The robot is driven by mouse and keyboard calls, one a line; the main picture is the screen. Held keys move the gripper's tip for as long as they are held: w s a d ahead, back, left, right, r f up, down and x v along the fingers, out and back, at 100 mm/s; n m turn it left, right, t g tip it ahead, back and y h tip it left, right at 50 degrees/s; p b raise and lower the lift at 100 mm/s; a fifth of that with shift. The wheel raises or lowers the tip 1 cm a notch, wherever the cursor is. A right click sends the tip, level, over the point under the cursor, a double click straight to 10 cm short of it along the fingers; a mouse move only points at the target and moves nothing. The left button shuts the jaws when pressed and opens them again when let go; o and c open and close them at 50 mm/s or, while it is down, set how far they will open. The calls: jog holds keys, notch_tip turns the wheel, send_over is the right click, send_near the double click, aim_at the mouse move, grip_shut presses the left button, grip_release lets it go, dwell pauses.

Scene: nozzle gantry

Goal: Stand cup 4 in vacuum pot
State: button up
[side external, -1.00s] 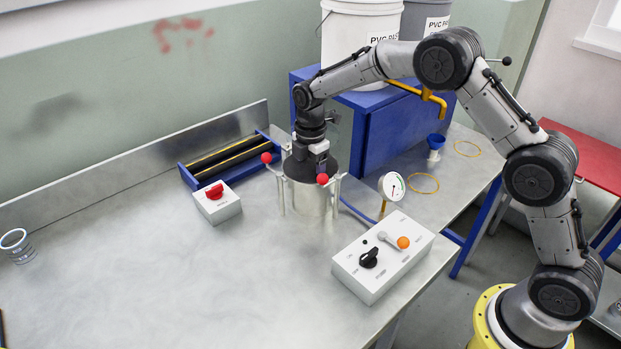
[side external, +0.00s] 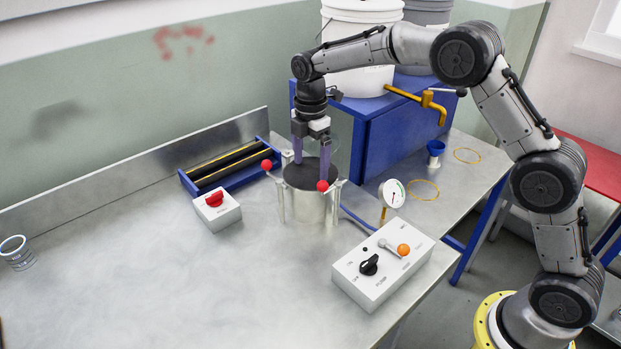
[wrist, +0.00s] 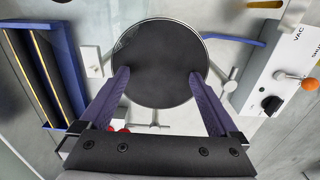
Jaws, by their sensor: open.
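The vacuum pot (side external: 310,207) is a steel cylinder on the bench, with red-knobbed clamps around its rim. Its round top shows dark and plain, and it also shows in the wrist view (wrist: 160,92). I see no cup in it, and cannot tell how deep the dark surface lies. My gripper (side external: 311,170) points down over the pot; its two purple fingers are apart with nothing between them, as in the wrist view (wrist: 159,73). A clear cup (side external: 17,252) stands at the far left edge of the bench; no number is readable on it.
A white control box (side external: 383,262) with a black knob and orange-tipped lever stands front right of the pot. A gauge (side external: 392,193) is close beside the pot. A red-switch box (side external: 216,210) and blue rail tray (side external: 230,168) lie left.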

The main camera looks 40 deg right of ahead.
jog(key=s+d+r+m+t, duration=0.15)
jog(key=s+r+m, duration=0.25)
jog(key=s+r, duration=0.6)
jog(key=s+d+r+m+t, duration=0.2)
jog(key=s+r+m, duration=0.35)
jog(key=s, duration=0.35)
jog(key=s+f+m+t, duration=0.1)
jog(key=s+m, duration=0.3)
jog(key=s, duration=0.4)
jog(key=s+d+f+m+t, duration=0.1)
jog(key=s+f+m, duration=0.3)
jog(key=s, duration=0.4)
jog(key=shift+s, duration=0.3)
jog(key=shift+r+m, duration=0.1)
jog(key=shift+m, duration=0.15)
jog(key=shift+c, duration=0.4)
